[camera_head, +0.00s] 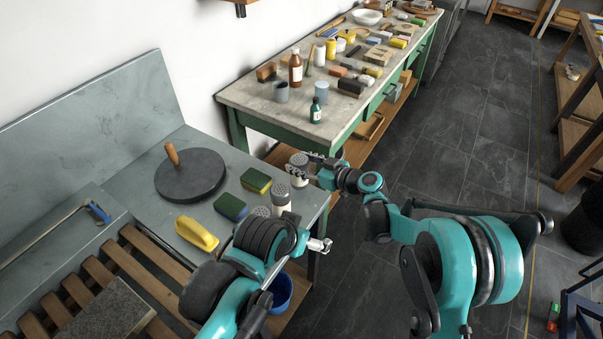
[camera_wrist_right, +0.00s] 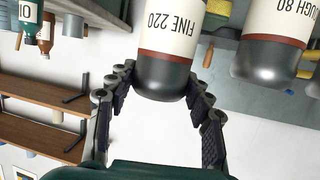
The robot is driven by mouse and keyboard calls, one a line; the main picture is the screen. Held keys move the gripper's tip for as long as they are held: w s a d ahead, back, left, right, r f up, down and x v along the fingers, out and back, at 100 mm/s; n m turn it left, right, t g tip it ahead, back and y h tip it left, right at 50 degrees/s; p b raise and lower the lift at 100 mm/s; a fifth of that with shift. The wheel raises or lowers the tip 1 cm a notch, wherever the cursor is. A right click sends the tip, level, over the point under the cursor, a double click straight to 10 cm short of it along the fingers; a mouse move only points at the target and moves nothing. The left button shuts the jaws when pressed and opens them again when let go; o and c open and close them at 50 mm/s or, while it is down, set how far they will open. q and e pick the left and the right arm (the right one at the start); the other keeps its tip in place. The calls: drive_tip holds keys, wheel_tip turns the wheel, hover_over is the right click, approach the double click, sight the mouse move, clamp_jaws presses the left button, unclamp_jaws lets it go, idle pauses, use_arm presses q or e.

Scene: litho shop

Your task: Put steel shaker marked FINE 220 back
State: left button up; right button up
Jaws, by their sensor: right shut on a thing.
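The steel shaker marked FINE 220 (camera_wrist_right: 168,40) has a cream label with a dark red band and a grey metal end. It fills the middle of the right wrist view, its lettering upside down. My right gripper (camera_wrist_right: 158,82) is shut on it, with a black finger on each side. In the head view my right gripper (camera_head: 314,170) holds the shaker (camera_head: 298,161) by the right end of the grey bench; I cannot tell whether it touches the bench.
A shaker marked ROUGH 80 (camera_wrist_right: 275,45) stands close by; in the head view a shaker (camera_head: 281,196) and another top (camera_head: 261,211) show. Sponges (camera_head: 256,180), a yellow-handled tool (camera_head: 197,233) and a round slab (camera_head: 190,176) lie on the bench. A cluttered table (camera_head: 245,96) stands behind.

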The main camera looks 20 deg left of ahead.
wheel_tip(320, 180, down, 4)
drive_tip(key=shift+r+b, duration=0.2)
drive_tip(key=shift+b, duration=0.5)
drive_tip(key=shift+r, duration=0.1)
drive_tip(key=shift+f, duration=0.2)
drive_tip(key=o, duration=1.2)
drive_tip(key=shift+c, duration=0.2)
drive_tip(key=shift+r, duration=0.1)
